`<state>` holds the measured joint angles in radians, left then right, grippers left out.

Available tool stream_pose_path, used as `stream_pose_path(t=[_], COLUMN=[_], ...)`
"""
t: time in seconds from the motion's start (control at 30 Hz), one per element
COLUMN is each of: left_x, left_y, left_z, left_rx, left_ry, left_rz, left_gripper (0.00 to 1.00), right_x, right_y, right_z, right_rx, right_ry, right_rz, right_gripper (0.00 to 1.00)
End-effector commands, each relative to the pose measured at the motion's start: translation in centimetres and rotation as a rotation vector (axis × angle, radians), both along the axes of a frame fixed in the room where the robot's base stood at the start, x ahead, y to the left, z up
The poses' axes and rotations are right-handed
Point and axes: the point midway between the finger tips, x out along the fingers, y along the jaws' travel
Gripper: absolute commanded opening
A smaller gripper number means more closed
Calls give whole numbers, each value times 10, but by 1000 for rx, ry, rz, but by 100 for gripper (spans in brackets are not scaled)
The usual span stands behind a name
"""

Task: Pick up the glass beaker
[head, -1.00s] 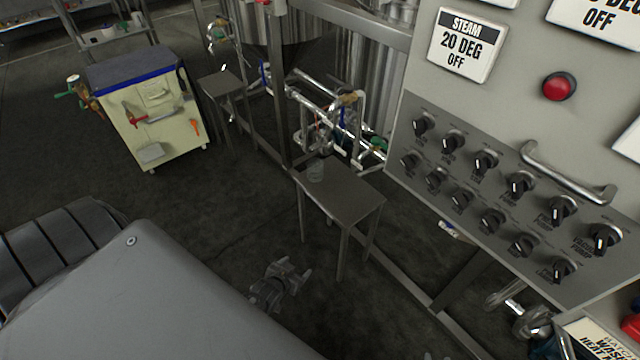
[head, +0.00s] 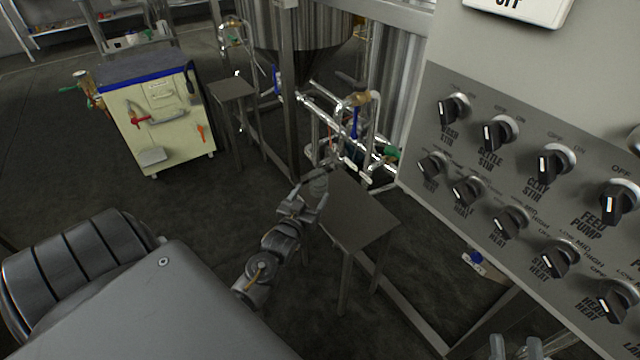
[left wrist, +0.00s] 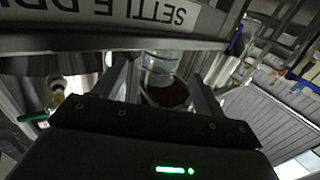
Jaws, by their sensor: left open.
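The clear glass beaker (head: 319,184) stands near the far left corner of the small grey metal table (head: 356,220), partly hidden by my left gripper in the head view. My left gripper (head: 309,199) is open at the beaker, on its near side. In the left wrist view the beaker (left wrist: 160,66) shows between the two spread fingers (left wrist: 164,78). I cannot tell whether the fingers touch it. The tips of my right gripper (head: 515,348) show apart at the bottom edge of the head view, far from the beaker.
A control panel with black knobs (head: 510,220) fills the right side. Pipes and valves (head: 345,125) stand just behind the table. A cream cabinet (head: 160,115) and a second small table (head: 231,90) are at the left. Dark floor lies open between.

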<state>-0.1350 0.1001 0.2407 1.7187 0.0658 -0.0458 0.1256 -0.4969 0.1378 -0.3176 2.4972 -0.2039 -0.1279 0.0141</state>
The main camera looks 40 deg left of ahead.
Motion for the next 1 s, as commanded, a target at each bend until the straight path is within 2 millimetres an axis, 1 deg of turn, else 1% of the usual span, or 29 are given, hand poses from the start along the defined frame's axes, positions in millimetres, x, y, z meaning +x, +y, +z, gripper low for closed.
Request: stream_pose_path(t=[0.03,0.13,0.4,0.7,0.8,1.0], left_x=[8,18,28,68,73,73], left_y=[2,5,7,19,20,21], left_z=[-2,-2,-1,0,0,1], left_rx=[0,-1,0,-1,-1,-1], left_ry=[-1,0,1,1,2,2], left_rz=[0,0,-2,-2,-2,-2], left_gripper=[71,71,71,71,71,71], right_x=[1,1,2,-1,-2,-2], right_y=[-2,-4,-7,-23,-26,-26], right_z=[0,5,9,29,33,34], right_rx=[13,34,54,161,175,178], right_ry=[-21,-54,-87,-273,-299,-303], right_rz=[-5,-10,-17,-53,-57,-58], right_gripper=[36,36,36,36,36,36])
